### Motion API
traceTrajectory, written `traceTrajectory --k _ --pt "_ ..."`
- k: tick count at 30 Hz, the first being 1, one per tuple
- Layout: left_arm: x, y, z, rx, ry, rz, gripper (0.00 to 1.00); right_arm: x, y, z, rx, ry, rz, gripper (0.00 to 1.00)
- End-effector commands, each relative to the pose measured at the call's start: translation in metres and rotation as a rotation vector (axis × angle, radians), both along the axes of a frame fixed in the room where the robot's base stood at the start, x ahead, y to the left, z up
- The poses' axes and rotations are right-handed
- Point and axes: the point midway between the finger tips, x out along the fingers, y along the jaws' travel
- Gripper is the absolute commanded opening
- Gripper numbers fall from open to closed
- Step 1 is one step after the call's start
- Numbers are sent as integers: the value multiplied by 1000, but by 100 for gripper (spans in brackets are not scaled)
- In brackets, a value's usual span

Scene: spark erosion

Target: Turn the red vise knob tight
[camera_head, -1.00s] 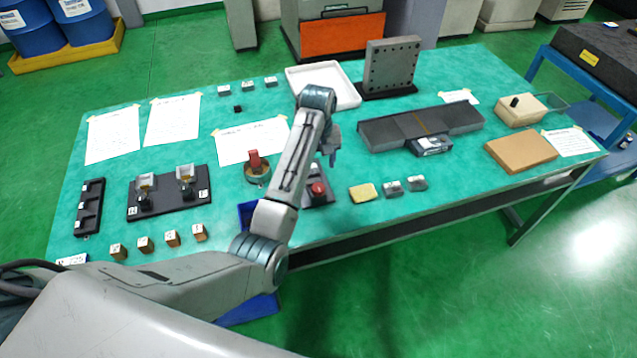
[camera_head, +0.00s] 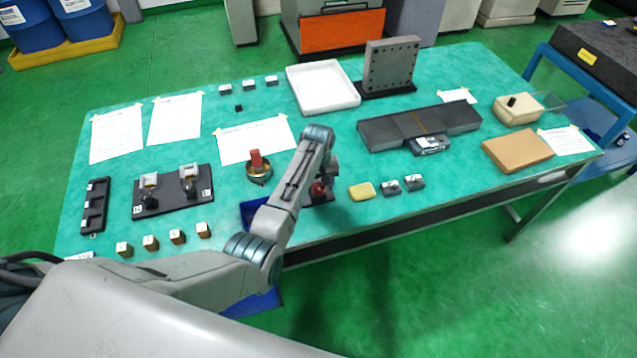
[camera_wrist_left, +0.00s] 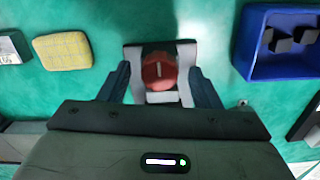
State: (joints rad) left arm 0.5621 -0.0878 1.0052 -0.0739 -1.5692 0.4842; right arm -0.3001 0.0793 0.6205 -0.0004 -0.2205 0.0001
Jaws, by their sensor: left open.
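The red vise knob (camera_head: 317,189) shows on the small dark vise near the table's front edge, partly behind my left arm. My right gripper is not in view.
A dark flat bar (camera_head: 420,127) lies behind.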

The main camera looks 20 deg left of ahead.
Motion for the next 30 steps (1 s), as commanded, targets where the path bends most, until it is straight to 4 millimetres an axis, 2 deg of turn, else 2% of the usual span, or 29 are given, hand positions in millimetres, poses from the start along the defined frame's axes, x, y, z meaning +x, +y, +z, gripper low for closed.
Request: traceTrajectory --k 2,3,9,10,20,30 --pt "0 0 0 0 0 0 58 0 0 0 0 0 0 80" --pt "0 0 0 0 0 0 54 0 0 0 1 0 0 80" --pt "0 0 0 0 0 0 15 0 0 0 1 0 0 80" --pt "0 0 0 0 0 0 13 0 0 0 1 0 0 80" --pt "0 0 1 0 -1 -46 13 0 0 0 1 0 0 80" --pt "1 0 1 0 -1 -280 13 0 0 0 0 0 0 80"
